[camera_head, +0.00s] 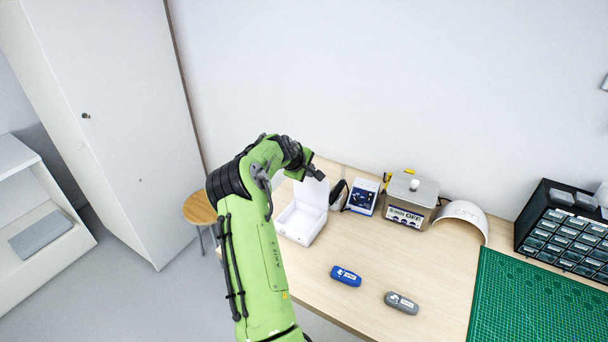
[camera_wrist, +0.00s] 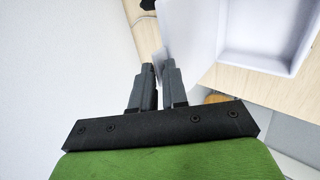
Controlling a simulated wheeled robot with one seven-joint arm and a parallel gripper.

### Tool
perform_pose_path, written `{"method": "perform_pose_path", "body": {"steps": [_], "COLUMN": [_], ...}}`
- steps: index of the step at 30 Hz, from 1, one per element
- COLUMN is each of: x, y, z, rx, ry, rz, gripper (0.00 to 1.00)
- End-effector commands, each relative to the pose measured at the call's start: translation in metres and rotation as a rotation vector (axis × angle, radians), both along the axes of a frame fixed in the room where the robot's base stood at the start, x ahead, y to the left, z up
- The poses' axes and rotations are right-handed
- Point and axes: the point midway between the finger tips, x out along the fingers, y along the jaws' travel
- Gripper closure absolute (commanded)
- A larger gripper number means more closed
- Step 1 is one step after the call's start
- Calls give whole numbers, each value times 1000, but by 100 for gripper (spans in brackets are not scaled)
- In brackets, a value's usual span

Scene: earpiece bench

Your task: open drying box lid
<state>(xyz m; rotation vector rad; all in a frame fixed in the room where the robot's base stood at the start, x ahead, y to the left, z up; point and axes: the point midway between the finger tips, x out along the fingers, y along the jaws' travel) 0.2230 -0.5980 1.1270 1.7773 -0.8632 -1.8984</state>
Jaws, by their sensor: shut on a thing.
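The white drying box (camera_head: 299,224) stands on the left part of the bench with its lid (camera_head: 313,192) raised, and its inside shows as an empty white tray. My gripper (camera_head: 319,176) is at the top edge of the raised lid. In the wrist view the two dark fingers (camera_wrist: 160,72) are close together, shut on the edge of the white lid (camera_wrist: 185,35). The box's tray (camera_wrist: 268,58) shows at the upper right there. The exact contact between fingertips and lid is small and partly hidden.
A blue case (camera_head: 346,276) and a grey case (camera_head: 402,303) lie on the bench (camera_head: 440,265). A blue-and-white device (camera_head: 361,197), a metal cleaner (camera_head: 411,200) and a white dome (camera_head: 464,217) stand behind. A drawer unit (camera_head: 563,232) and green mat (camera_head: 540,305) are right.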

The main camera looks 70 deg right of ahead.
Motion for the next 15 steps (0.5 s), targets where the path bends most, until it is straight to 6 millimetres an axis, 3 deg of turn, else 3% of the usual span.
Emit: {"method": "perform_pose_path", "body": {"steps": [15], "x": [-3], "y": [-14], "z": [3], "rx": [-8], "ry": [-1], "rz": [-2], "gripper": [100]}}
